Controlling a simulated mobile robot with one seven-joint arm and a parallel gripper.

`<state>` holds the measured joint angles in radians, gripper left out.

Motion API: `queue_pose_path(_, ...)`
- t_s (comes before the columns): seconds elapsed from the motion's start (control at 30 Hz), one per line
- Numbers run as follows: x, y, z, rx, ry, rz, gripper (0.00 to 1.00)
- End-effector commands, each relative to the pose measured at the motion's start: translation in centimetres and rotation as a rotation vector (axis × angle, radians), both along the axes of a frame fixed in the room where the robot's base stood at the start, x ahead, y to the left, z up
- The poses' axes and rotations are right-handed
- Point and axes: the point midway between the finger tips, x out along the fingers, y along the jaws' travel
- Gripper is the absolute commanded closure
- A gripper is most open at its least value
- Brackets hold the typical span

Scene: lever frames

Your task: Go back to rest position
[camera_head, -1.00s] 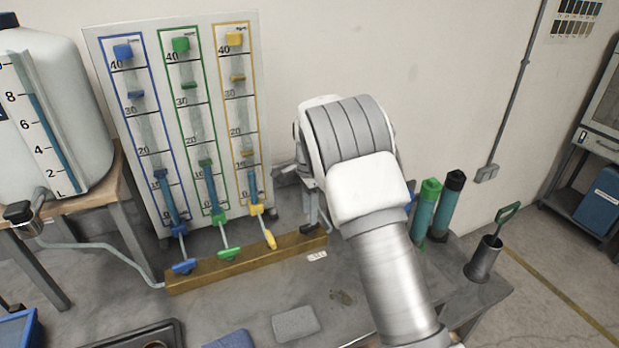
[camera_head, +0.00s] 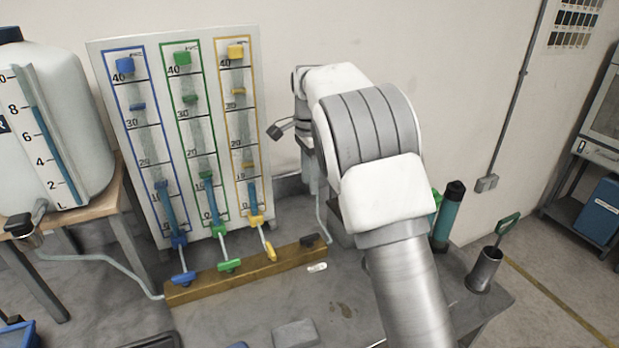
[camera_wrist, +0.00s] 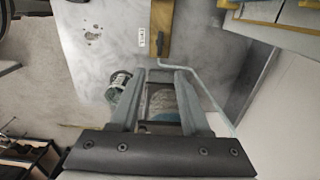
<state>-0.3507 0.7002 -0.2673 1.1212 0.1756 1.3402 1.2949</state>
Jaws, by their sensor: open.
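My gripper (camera_wrist: 164,82) shows in the wrist view with its two fingers apart. Beyond the gap are a greyish rounded surface and a bit of blue that I cannot identify; nothing is clearly held. In the head view my bent arm hides most of the gripper, in front of the wall right of the gauge panel. The white gauge panel (camera_head: 226,131) has blue, green and yellow columns. The blue lever (camera_head: 183,278), green lever (camera_head: 229,265) and yellow lever (camera_head: 270,252) angle down toward the wooden bar (camera_head: 213,284).
The workbench (camera_head: 240,312) carries a small white label (camera_head: 317,267) and a grey pad (camera_head: 295,334). A black-capped teal tube (camera_head: 447,222) and a metal cup (camera_head: 484,270) with a green-handled tool stand right of my arm. A white tank (camera_head: 60,130) stands left.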

Motion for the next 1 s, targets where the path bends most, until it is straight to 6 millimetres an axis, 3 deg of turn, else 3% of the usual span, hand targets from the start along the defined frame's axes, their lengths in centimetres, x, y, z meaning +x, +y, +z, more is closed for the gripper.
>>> queue_pose_path(0.17,-0.3,-0.4,0.7,0.006,-0.007,0.014,0.54)
queue_pose_path(0.37,-2.6,-2.4,3.9,0.031,-0.048,0.097,0.54)
queue_pose_path(0.7,-9.0,-6.1,9.2,0.055,-0.148,0.314,0.54)
queue_pose_path(1.0,-15.7,-8.5,11.8,0.032,-0.242,0.52,0.54)
